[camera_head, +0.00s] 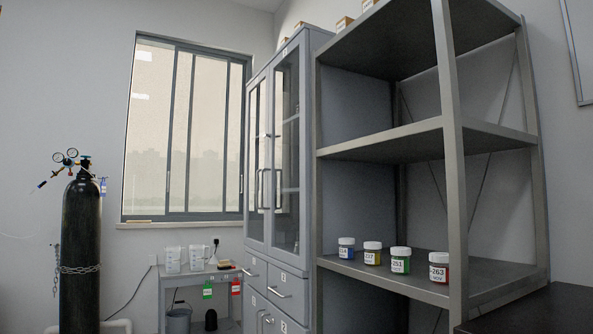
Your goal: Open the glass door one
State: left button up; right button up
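A tall grey cabinet (279,242) stands in the middle, seen at an angle. Its upper part has two framed glass doors, a left one (257,150) and a right one (287,150), each with a vertical handle near the middle seam. Both glass doors look closed. A small label sits at the top of the right door, too small to read surely. Drawers and lower doors with handles are below. Neither of my grippers is in view.
An open grey metal shelf (420,139) stands right of the cabinet, with several small labelled jars (400,260) on its lower board. A black gas cylinder (80,250) is at the left. A small table (200,277) with beakers is under the window (180,130). A dark surface (540,308) is at lower right.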

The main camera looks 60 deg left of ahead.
aim_at(254, 219)
jog(key=u, duration=2.2)
